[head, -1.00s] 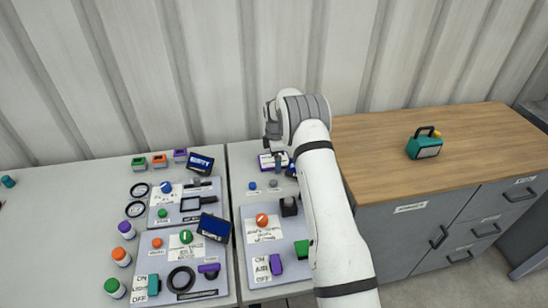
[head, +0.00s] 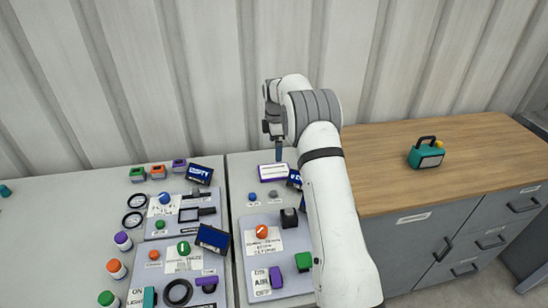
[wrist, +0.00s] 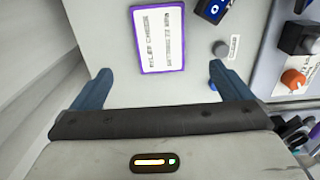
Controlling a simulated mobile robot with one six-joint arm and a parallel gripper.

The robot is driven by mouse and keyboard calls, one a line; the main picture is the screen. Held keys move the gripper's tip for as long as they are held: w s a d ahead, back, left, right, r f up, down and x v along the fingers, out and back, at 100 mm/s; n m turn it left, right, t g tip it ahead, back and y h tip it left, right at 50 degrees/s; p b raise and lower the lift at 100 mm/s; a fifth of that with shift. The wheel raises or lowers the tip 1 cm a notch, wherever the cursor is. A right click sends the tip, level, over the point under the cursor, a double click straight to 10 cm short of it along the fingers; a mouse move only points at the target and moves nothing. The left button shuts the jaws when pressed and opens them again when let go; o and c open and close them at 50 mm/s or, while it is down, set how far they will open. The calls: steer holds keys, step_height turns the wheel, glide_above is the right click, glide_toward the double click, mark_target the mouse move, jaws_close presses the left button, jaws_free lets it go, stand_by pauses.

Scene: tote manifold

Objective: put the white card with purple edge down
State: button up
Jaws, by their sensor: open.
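The white card with purple edge (head: 273,172) lies flat on the grey bench top, near the wall and behind the right panel. In the wrist view the card (wrist: 159,38) shows its printed face, ahead of and between my fingers but apart from them. My gripper (head: 279,153) is above the bench just behind the card. In the wrist view my gripper (wrist: 158,85) has its two blue fingers wide apart, with nothing between the tips.
A blue display (head: 294,178) lies right of the card, and small blue and grey knobs (head: 273,194) sit in front of it. The right panel (head: 275,240) carries several controls. A wooden-topped cabinet (head: 440,160) holds a teal lantern (head: 426,154).

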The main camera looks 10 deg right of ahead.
steer(key=s+r+m+t, duration=0.1)
steer(key=s+r+m, duration=0.7)
steer(key=s+r, duration=1.05)
steer(key=s+f+m+t, duration=0.2)
steer(key=s+m, duration=0.8)
steer(key=s, duration=1.6)
steer(key=shift+s+a+f, duration=0.2)
steer(key=shift+s+a, duration=0.05)
steer(key=shift+s, duration=0.05)
steer(key=shift+c, duration=0.6)
